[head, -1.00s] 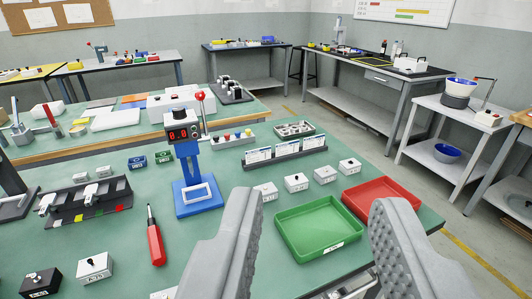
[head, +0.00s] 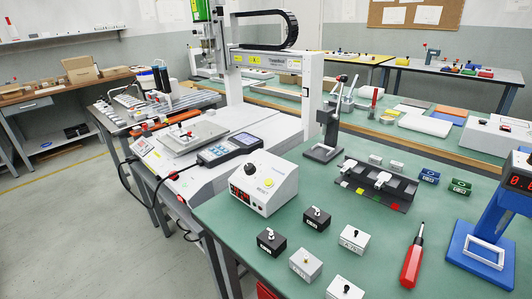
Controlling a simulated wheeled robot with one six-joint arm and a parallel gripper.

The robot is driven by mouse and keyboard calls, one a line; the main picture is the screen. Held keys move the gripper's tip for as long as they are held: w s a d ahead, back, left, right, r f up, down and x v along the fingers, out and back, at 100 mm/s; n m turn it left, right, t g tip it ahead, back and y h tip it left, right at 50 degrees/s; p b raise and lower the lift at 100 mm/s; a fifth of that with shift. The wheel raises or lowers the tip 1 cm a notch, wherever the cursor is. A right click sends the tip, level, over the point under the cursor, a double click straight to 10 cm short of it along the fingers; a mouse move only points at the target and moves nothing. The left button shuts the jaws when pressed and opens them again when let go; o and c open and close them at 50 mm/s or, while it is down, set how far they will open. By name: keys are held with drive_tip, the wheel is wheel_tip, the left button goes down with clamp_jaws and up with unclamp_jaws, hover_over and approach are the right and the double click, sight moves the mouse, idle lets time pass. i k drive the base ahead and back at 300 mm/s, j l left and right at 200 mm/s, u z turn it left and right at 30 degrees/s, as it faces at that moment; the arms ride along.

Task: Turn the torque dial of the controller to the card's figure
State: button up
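The controller (head: 270,190) is a white box with a sloping front near the left edge of the green table. Its black torque dial (head: 251,170) sits at the upper left of that front. Below the dial is a red lit display (head: 241,194), whose figures are too small to read surely. I cannot read the dial's setting. I cannot make out the card with the figure in this view. My gripper is out of view.
The gantry machine (head: 232,62) stands behind left, with a handheld pendant (head: 227,149) on its bed.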

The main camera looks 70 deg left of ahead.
sight(249, 168)
drive_tip(key=u, duration=1.8)
